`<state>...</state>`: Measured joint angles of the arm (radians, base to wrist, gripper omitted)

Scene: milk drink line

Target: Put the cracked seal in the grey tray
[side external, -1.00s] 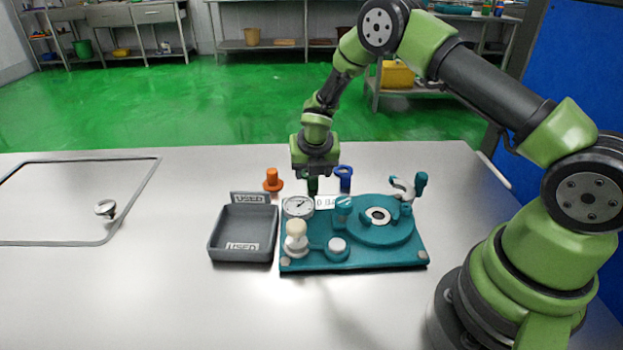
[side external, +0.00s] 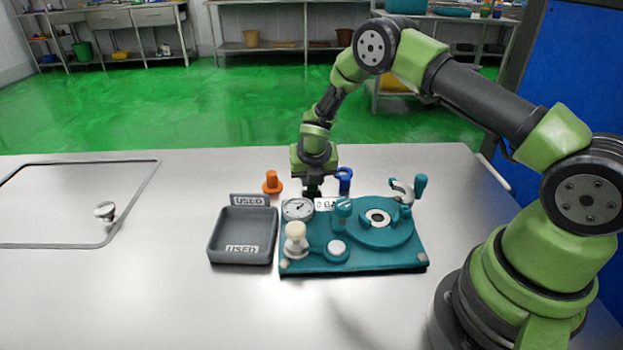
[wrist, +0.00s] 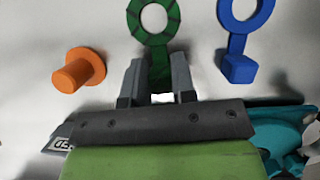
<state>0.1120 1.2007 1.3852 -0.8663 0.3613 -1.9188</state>
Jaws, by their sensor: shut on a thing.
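A green ring-shaped seal (wrist: 134,20) with dark crack-like lines lies at the top of the wrist view, its tab running down between my fingers. My gripper (wrist: 158,80) is shut on that tab. In the side view my gripper (side external: 313,190) is low behind the teal fixture, and the seal is mostly hidden there. The grey tray (side external: 214,244), marked USED on its front and on a sign behind, stands left of the fixture and looks empty. My gripper is behind and to the right of the tray.
A blue ring with a block handle (wrist: 238,68) lies right of the green seal. An orange knob (wrist: 72,74) stands to its left. The teal fixture (side external: 400,258) with a dial gauge (side external: 298,208) is in front of my gripper. Bare table lies left of the tray.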

